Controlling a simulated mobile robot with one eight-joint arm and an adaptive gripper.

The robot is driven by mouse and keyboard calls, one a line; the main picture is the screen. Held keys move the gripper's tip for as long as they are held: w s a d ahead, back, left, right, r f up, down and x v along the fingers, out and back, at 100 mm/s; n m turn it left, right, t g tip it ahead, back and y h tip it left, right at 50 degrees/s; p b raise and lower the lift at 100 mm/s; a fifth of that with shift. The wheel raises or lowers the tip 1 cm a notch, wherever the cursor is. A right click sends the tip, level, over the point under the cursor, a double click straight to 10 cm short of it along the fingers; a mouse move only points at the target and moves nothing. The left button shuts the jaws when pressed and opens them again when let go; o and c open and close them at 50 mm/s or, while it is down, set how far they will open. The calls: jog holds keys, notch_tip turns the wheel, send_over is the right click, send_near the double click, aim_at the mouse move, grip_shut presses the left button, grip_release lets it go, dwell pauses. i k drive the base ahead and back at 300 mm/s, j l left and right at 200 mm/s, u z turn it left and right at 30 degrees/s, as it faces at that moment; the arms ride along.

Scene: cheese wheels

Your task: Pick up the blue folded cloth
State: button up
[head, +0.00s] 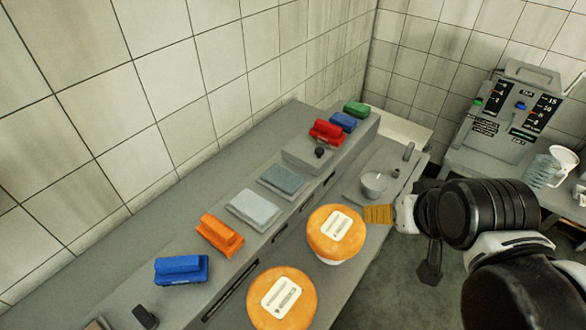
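A blue-grey folded cloth (285,180) lies flat on the raised grey ledge along the wall. It sits between a pale grey folded cloth (254,208) and a grey block with a dark knob. My gripper (394,213) is to the right of the cloth and well apart from it, at the end of my black and white arm. A ribbed yellow-orange piece (378,214) shows at its tip; I cannot tell whether it is held or lies behind. The fingers are too small and turned to read as open or shut.
An orange brush-like thing (220,233) and a blue one (181,269) sit nearer on the ledge; red (327,132), blue (343,122) and green (356,108) ones sit farther. Two orange cheese wheels (320,246) with white labels stand below. A metal cup (374,184) stands near my gripper.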

aim_at(348, 123)
jog(key=i+l+u, duration=0.1)
jog(key=i+l, duration=0.15)
jog(key=i+l+u, duration=0.25)
jog(key=i+l, duration=0.2)
jog(key=l, duration=0.2)
jog(key=i+l+u, duration=0.1)
jog(key=l, duration=0.25)
jog(key=i+l+u, duration=0.1)
jog(key=i+l, duration=0.2)
jog(key=i+l+u, duration=0.15)
jog(key=l, duration=0.3)
jog(key=i+l+u, duration=0.1)
jog(key=l, duration=0.3)
jog(key=i+l+u, duration=0.1)
jog(key=i+l, duration=0.15)
jog(key=l, duration=0.15)
